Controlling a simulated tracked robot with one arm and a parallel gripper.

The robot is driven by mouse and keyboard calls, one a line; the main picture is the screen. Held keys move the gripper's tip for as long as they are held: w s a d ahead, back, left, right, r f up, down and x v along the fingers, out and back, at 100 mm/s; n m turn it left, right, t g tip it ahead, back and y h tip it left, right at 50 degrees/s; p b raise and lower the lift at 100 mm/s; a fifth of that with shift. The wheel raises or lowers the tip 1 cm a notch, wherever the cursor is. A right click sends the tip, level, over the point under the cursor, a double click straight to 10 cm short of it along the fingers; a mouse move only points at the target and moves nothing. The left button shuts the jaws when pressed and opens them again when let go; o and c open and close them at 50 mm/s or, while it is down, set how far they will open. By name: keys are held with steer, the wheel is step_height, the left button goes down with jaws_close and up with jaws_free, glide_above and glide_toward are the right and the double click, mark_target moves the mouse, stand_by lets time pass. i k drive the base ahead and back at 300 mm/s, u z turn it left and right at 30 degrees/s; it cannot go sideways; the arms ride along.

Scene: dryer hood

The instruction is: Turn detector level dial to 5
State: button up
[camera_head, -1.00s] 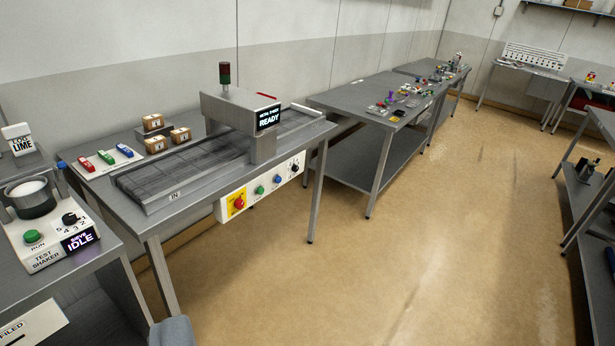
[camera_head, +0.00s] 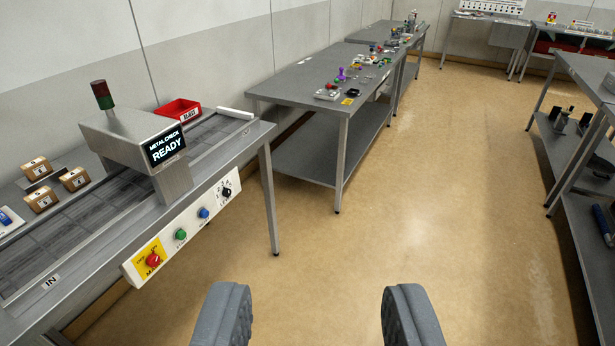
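The metal check machine (camera_head: 125,142) stands on a table at the left, and its screen reads "METAL CHECK READY". A white control panel (camera_head: 190,228) runs along the table's front edge. The black dial (camera_head: 227,192) is at the panel's right end; its setting is too small to read. To its left are a blue button (camera_head: 204,212), a green button (camera_head: 181,234) and a red knob on yellow (camera_head: 153,260). My gripper (camera_head: 316,318) is open and empty at the bottom of the view, over the floor, to the right of the panel and apart from it.
A red bin (camera_head: 178,109) sits behind the machine, and small brown boxes (camera_head: 74,179) lie at the left. A second grey table (camera_head: 300,82) with small items stands further back. A dark shelf unit (camera_head: 585,150) is at the right. The floor (camera_head: 400,225) between is clear.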

mark_target(227, 192)
steer(key=z, duration=0.2)
steer(key=i, duration=2.1)
steer(key=u, duration=0.6)
